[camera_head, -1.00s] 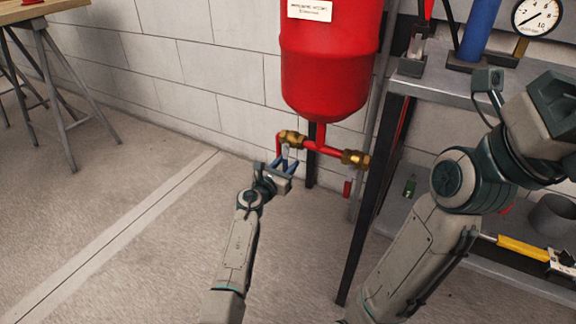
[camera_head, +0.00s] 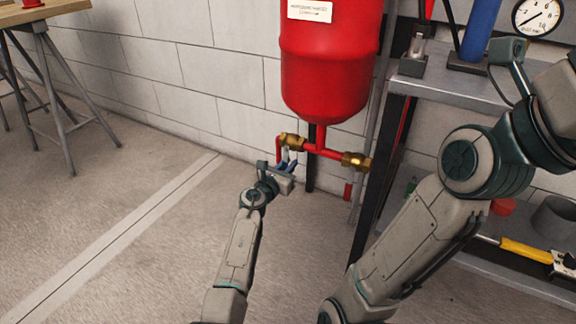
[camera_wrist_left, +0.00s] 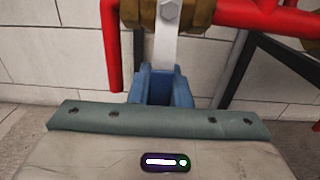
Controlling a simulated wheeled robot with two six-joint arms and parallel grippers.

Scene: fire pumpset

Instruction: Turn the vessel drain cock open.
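The red vessel (camera_head: 328,65) hangs by the wall, with red pipework below it. A brass cock (camera_head: 291,141) sits on the left branch and also shows at the top of the left wrist view (camera_wrist_left: 200,12). Its pale flat lever (camera_wrist_left: 166,45) points down from a bolt. My left gripper (camera_head: 287,166) is just below the cock. In the left wrist view its blue fingers (camera_wrist_left: 162,84) are close together around the lever's lower end, which they hide. My right arm crosses the right side; its fingers are out of view.
A second brass fitting (camera_head: 355,161) is on the right branch, with a red handle (camera_head: 348,190) below. A grey shelf unit (camera_head: 455,88) stands at right. A wooden trestle table (camera_head: 60,12) is at far left. The floor at left is clear.

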